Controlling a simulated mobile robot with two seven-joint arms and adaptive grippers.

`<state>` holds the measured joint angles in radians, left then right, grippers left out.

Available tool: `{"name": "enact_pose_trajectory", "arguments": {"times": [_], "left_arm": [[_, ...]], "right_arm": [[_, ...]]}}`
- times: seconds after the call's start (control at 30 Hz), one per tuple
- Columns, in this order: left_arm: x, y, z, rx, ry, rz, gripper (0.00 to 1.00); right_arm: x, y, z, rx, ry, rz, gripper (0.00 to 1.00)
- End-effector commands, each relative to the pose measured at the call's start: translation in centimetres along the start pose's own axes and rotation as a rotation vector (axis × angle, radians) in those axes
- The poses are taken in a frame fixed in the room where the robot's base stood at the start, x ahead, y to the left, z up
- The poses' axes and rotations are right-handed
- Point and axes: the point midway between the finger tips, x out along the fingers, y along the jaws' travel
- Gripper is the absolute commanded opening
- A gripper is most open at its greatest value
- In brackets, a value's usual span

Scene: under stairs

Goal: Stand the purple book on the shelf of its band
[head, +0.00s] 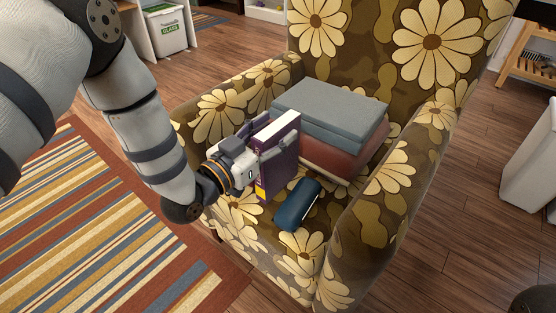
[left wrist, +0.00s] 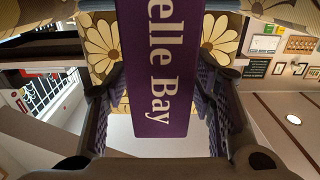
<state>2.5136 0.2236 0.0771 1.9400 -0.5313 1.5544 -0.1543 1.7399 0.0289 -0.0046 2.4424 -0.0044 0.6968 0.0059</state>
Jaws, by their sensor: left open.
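The purple book (head: 281,165) stands upright on the seat of the flowered armchair, its pale page edges facing up. A yellow patch shows low on its spine. My left gripper (head: 266,144) reaches in from the left with its fingers open on either side of the book. In the left wrist view the book's spine (left wrist: 158,70), lettered "elle Bay", lies between the two finger pads (left wrist: 158,112), with narrow gaps seeming to show beside it. My right gripper is not in view. I cannot make out the banded shelf in either view.
Grey and reddish folded cloths or cushions (head: 330,110) are stacked behind the book. A dark blue rolled item (head: 298,205) lies close to its right. The armchair's right arm (head: 375,220) rises beyond. A striped rug (head: 90,235) covers the floor at left.

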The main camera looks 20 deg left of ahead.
Motion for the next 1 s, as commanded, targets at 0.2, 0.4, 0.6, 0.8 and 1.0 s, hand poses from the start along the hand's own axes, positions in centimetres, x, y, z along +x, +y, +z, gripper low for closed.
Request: {"name": "enact_pose_trajectory", "arguments": {"times": [0.2,0.4,0.6,0.8,1.0], "left_arm": [[1.56,0.0,0.13,-0.001,-0.002,-0.001,0.5],[1.5,-0.01,0.11,-0.001,-0.002,-0.001,0.32],[1.47,-0.01,0.14,-0.001,-0.003,-0.001,0.0],[1.49,-0.02,0.08,-0.001,-0.001,-0.001,0.0],[1.49,-0.02,-0.72,0.0,0.0,-0.001,0.0]], "right_arm": [[0.32,0.0,-0.1,0.0,-0.004,0.0,0.29],[0.29,-0.01,-0.08,0.0,-0.004,0.0,0.29],[0.29,-0.01,-0.08,0.0,-0.004,0.0,0.29],[0.29,-0.01,-0.09,0.0,-0.004,0.0,0.29],[0.01,-0.01,0.01,0.0,0.0,0.0,0.29]]}}
